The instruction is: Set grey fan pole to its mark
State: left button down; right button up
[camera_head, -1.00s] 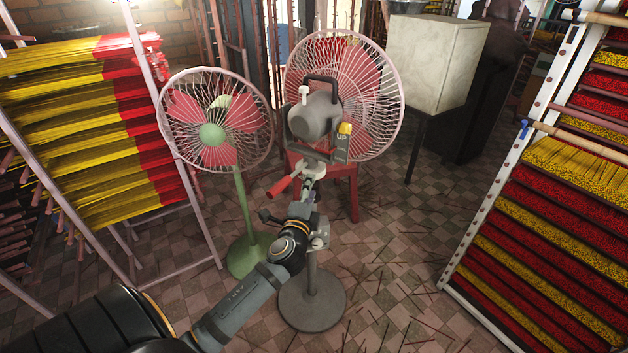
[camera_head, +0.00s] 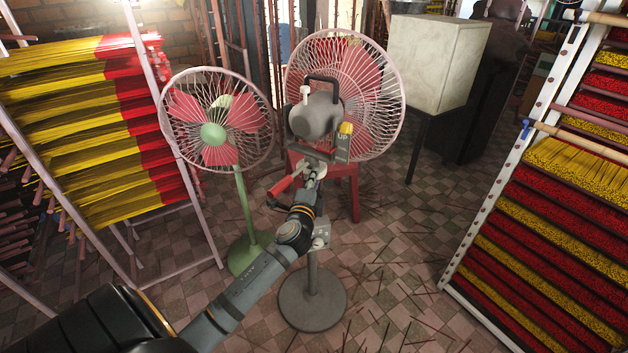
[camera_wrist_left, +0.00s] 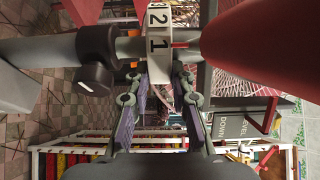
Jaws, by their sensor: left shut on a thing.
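The grey fan stands in the middle, with a pink cage (camera_head: 375,75), a grey motor (camera_head: 316,118) and a round grey base (camera_head: 312,300). Its pole (camera_head: 312,268) is upright; my arm hides part of it. My left gripper (camera_head: 312,187) is at the upper pole, under the motor. In the left wrist view its two fingers (camera_wrist_left: 160,82) are closed about a white numbered part of the pole (camera_wrist_left: 158,42), showing 2 and 1. A dark knob (camera_wrist_left: 97,55) sits beside it. A red handle (camera_head: 284,187) projects left near the gripper. My right gripper is not in view.
A green fan (camera_head: 212,133) stands close on the left. A red stool (camera_head: 352,190) is behind the pole. Incense racks stand left (camera_head: 100,130) and right (camera_head: 530,230). A pale box (camera_head: 430,62) is at the back right. Thin sticks litter the floor.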

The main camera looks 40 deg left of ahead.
aim_at(313, 144)
pick_arm(q)
jog(key=shift+r+p, duration=0.35)
jog(key=shift+p, duration=0.05)
notch_tip(313, 144, up, 6)
jog(key=p, duration=0.5)
notch_tip(313, 144, up, 5)
jog(key=p, duration=0.5)
jog(key=shift+r+p, duration=0.3)
jog(key=shift+r, duration=0.05)
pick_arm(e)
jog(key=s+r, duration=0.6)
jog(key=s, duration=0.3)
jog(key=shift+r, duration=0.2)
pick_arm(q)
jog(key=shift+f, duration=0.1)
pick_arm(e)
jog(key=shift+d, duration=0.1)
pick_arm(q)
jog(key=c, duration=1.2)
grip_release()
jog(key=shift+f, duration=0.1)
jog(key=shift+o, duration=0.2)
